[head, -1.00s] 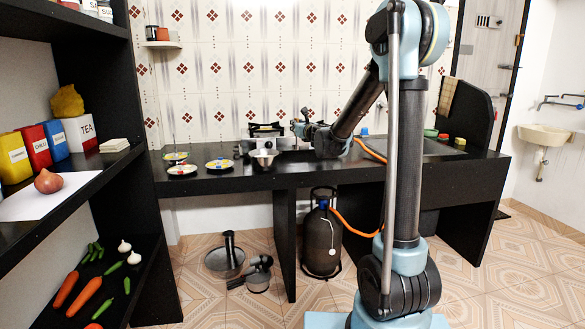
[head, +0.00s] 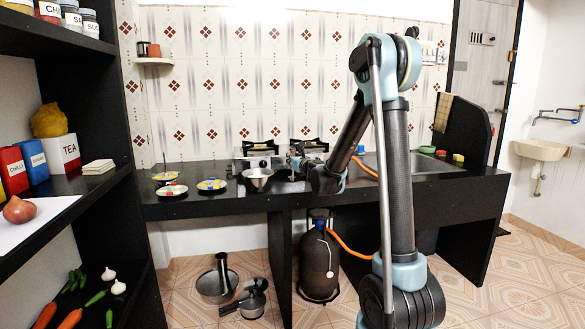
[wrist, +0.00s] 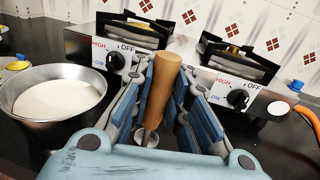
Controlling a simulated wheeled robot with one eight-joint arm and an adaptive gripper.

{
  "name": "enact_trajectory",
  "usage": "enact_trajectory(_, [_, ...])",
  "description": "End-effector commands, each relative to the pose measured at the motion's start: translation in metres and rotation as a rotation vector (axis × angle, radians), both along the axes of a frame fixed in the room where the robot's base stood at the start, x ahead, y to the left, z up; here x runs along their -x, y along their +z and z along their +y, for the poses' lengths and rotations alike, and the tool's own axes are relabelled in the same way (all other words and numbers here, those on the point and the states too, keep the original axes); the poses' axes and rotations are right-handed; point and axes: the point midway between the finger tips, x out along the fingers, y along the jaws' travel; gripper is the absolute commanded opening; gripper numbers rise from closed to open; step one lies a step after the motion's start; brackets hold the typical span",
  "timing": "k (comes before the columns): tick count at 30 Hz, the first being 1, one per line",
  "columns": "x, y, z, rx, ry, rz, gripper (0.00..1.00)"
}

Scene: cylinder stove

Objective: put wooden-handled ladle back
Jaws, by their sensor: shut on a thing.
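In the wrist view my gripper (wrist: 160,98) is shut on the wooden-handled ladle (wrist: 163,88). The tan handle stands roughly upright between the blue finger pads. A small metal part of the ladle shows below, near the finger bases, and its lower end is partly hidden. In the head view my gripper (head: 298,160) is over the black counter, in front of the stove and right of a steel pan (head: 257,179). The ladle cannot be made out in that view.
The pan, with white contents, also stands left of my gripper in the wrist view (wrist: 45,119). Two burner units with knobs (wrist: 115,62) (wrist: 237,99) stand close behind. Small plates (head: 212,184) are on the counter's left. A gas cylinder (head: 319,265) and pots (head: 217,286) are below.

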Motion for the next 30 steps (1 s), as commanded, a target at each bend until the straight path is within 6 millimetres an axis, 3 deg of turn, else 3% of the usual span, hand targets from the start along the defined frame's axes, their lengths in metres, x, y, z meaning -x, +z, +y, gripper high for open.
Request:
enact_trajectory(7, [0.0,-0.027,0.001,0.0,0.001,0.0,0.0])
enact_trajectory(19, [0.0,-0.031,0.0,0.0,0.0,0.0,0.0])
enact_trajectory(20, [0.0,-0.031,0.0,0.0,0.0,0.0,0.16])
enact_trajectory(21, [0.0,-0.031,0.0,0.0,0.0,0.0,0.25])
enact_trajectory(23, [0.0,-0.031,0.0,0.0,0.0,0.0,0.36])
enact_trajectory(30, [0.0,-0.031,0.0,0.0,0.0,0.0,0.36])
